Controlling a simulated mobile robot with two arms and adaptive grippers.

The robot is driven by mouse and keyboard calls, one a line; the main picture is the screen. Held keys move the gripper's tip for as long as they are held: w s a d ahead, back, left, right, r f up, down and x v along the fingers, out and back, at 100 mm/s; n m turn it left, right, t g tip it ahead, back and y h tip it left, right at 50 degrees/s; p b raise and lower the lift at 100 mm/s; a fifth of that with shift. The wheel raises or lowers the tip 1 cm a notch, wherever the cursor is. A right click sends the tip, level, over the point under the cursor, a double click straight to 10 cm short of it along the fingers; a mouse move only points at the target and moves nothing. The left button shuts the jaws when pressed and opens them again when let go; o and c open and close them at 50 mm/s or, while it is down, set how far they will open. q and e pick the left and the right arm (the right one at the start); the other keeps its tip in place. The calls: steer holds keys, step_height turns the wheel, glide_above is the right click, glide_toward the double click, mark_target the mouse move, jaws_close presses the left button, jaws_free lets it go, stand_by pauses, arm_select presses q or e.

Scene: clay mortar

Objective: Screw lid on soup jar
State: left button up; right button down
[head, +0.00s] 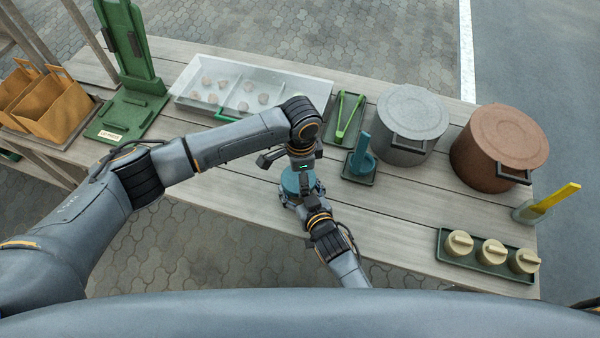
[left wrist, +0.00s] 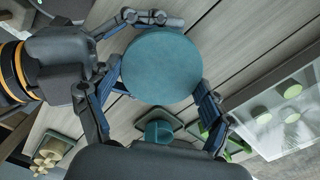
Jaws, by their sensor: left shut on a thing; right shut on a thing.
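A round teal lid (left wrist: 162,66) fills the middle of the left wrist view, between my left gripper's fingers (left wrist: 155,100). My left gripper (head: 296,170) comes down from above in the head view and is shut on the lid. My right gripper (head: 303,200) reaches up from below in the head view and is shut around the soup jar; its fingers also show beside the lid in the left wrist view. The jar body is mostly hidden under the lid and the grippers, and only a blue patch shows between them. I cannot tell how the lid sits on the jar.
Behind are a clear divided bin (head: 250,85) with pale lumps, green tongs (head: 348,115) on a tray, a blue upright item (head: 362,155), a grey pot (head: 410,115) and a brown pot (head: 500,145). A green tray (head: 455,262) with three cream containers stands at right. Bare planks lie between.

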arm_select(q)
steer(key=m, duration=0.6)
steer(key=shift+s+m, duration=0.15)
steer(key=shift+m, duration=0.15)
arm_select(e)
steer(key=shift+s+f, duration=0.1)
steer(key=shift+f, duration=0.05)
arm_select(q)
steer(key=m, duration=0.6)
steer(key=shift+s, duration=0.1)
steer(key=o, duration=0.7)
steer(key=shift+o, duration=0.2)
steer(key=shift+a+r, duration=0.1)
steer(key=shift+r, duration=2.15)
